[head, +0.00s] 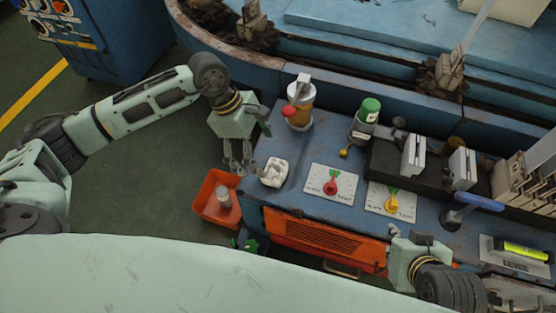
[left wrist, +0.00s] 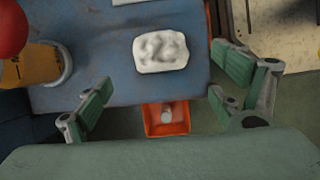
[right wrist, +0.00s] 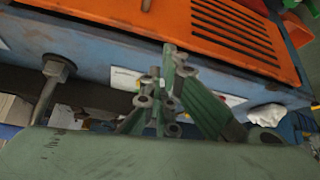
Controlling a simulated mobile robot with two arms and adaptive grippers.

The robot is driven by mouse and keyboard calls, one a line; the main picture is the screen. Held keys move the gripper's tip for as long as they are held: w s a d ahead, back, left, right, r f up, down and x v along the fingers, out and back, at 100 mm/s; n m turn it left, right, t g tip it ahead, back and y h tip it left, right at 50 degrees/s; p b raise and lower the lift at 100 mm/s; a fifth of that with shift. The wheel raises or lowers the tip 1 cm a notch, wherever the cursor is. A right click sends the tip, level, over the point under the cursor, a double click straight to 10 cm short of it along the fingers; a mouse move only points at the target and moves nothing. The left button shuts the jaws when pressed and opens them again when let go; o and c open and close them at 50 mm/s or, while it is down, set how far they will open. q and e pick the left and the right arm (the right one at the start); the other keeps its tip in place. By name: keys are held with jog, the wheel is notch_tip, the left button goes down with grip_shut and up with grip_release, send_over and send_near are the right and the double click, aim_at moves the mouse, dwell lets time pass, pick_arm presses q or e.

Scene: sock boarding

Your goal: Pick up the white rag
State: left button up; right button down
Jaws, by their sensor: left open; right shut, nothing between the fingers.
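The white rag (head: 276,172) is a crumpled white bundle lying on the left end of the blue bench top. It shows whole in the left wrist view (left wrist: 161,50), near the bench edge, and in part in the right wrist view (right wrist: 266,115). My left gripper (head: 241,168) is open and empty, just left of the rag and apart from it. In the left wrist view its green-padded fingers (left wrist: 168,92) stand wide apart, with the rag beyond them. My right gripper (right wrist: 168,88) is shut and empty, at the bench's front edge right of the orange panel, far from the rag.
An orange bin (head: 207,200) with a pale container stands below the bench's left end. A yellow jar with a red ball (head: 299,112) and a green-capped bottle (head: 365,118) stand behind the rag. Two dial plates (head: 330,184) lie to its right.

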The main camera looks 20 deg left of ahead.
aim_at(272, 166)
pick_arm(q)
jog(key=shift+s+d+f, duration=0.2)
jog(key=shift+d+f, duration=0.2)
jog(key=shift+f, duration=0.3)
jog(key=x, duration=0.2)
jog(key=b+x, duration=0.1)
jog(key=x, duration=0.1)
jog(key=shift+w+d+f, duration=0.15)
jog(key=shift+d+f, duration=0.05)
jog(key=shift+d, duration=0.3)
jog(key=shift+d+f, duration=0.1)
jog(key=shift+f, duration=0.05)
pick_arm(e)
jog(key=w+a+r+t+y, duration=0.1)
jog(key=w+a+r+t, duration=0.1)
jog(key=w, duration=0.4)
notch_tip(272, 166, up, 2)
jog(key=shift+w+a+r+t, duration=0.15)
jog(key=shift+r+t, duration=0.05)
jog(key=shift+t, duration=0.7)
pick_arm(q)
jog(key=c, duration=1.2)
